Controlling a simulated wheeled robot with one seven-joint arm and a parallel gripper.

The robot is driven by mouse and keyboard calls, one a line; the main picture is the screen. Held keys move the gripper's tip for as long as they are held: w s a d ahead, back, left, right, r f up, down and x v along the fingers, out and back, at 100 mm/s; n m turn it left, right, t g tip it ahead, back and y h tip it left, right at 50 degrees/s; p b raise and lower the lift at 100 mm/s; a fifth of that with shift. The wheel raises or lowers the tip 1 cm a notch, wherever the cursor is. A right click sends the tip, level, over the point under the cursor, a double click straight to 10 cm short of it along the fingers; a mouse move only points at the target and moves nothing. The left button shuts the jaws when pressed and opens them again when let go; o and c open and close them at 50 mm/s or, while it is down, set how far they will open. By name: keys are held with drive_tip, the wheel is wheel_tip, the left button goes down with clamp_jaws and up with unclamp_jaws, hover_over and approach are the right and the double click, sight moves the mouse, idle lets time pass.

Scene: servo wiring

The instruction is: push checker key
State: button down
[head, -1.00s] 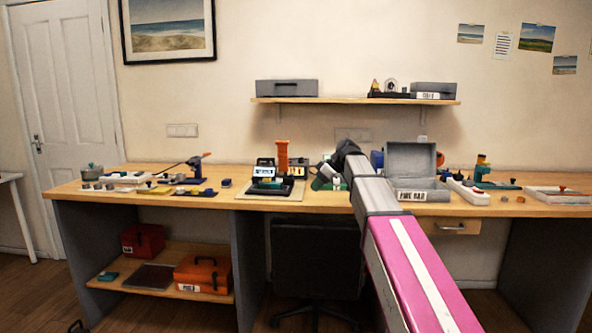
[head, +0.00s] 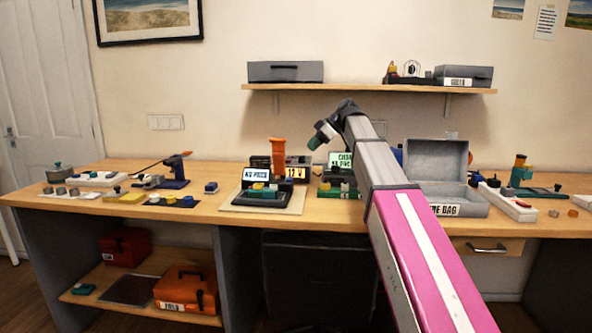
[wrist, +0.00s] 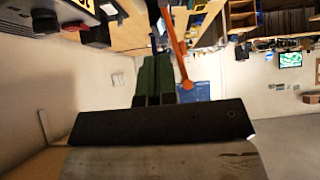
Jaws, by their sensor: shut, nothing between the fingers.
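My gripper (head: 318,140) is shut and empty, its green fingers raised above the bench in front of the wall. The fingers also show in the wrist view (wrist: 155,82). Below and slightly right of it stands a green unit with a lit screen (head: 340,160) and keys (head: 338,188); my arm hides its right side. To the left, a dark unit with a lit screen reading roughly "NO PACK" (head: 256,174) and coloured keys (head: 262,190) sits on a pale mat. I cannot tell for sure which unit is the checker. The gripper touches neither.
An orange upright tool (head: 278,155) stands behind the dark unit, beside a 12 V display (head: 296,173). An open grey box (head: 437,165) is right of my arm. A shelf (head: 370,88) hangs above. Small parts and a blue stand (head: 176,170) lie to the left.

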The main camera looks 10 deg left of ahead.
drive_tip(key=shift+w, duration=0.15)
hover_over(288, 178)
drive_tip(key=d, duration=0.2)
wheel_tip(288, 178, down, 8)
drive_tip(key=r, duration=0.1)
drive_tip(key=f, duration=0.3)
drive_tip(key=shift+d, duration=0.25)
drive_tip(key=shift+f, duration=0.55)
